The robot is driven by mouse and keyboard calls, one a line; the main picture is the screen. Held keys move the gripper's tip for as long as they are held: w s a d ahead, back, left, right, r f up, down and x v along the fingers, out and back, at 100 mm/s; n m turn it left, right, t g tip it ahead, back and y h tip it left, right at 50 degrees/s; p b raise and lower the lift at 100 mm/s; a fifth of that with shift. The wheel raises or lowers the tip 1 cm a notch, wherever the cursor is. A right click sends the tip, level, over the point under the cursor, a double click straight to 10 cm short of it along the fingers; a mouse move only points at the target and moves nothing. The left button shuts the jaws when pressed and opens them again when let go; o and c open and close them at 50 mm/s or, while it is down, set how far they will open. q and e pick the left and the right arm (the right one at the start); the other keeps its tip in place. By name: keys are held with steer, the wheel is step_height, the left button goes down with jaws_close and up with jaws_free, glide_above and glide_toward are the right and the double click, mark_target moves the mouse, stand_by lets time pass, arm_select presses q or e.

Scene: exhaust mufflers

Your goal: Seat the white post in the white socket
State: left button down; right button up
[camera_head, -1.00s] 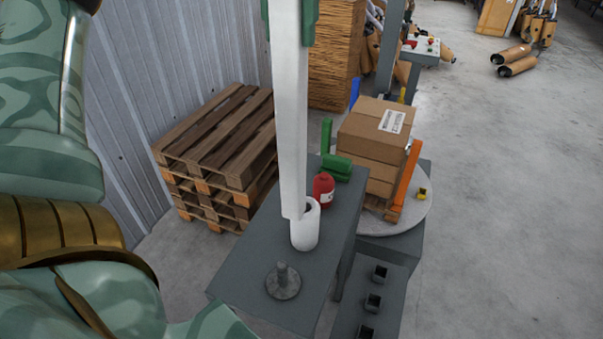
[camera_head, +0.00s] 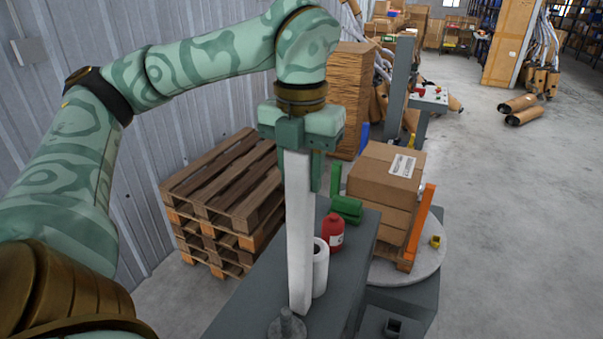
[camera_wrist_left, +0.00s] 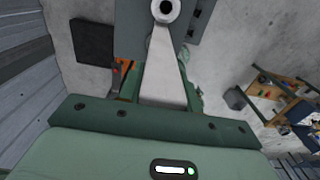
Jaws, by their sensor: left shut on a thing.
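The long white post (camera_head: 299,225) hangs roughly upright from my left gripper (camera_head: 299,150), which is shut on its upper end. The white socket (camera_head: 321,268) is a short upright cylinder on a grey table (camera_head: 258,293). In the head view the post passes in front of the socket's left side and hides part of it. In the left wrist view the post (camera_wrist_left: 164,75) narrows away toward the socket (camera_wrist_left: 166,10), whose dark hole shows uncovered just beyond the post's far end. The post appears beside the socket, outside the hole; I cannot tell whether they touch.
A grey disc with a peg (camera_head: 287,326) is near the post's lower end. A red canister (camera_head: 334,232) and green blocks (camera_head: 346,208) stand behind the socket. Boxes (camera_head: 385,182) sit on a round platform (camera_head: 425,262) at right. Stacked pallets (camera_head: 225,198) are at left.

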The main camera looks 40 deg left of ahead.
arm_select(q)
steer(key=shift+f, duration=0.15)
steer(key=c, duration=1)
jaws_free()
steer(key=shift+o, duration=0.2)
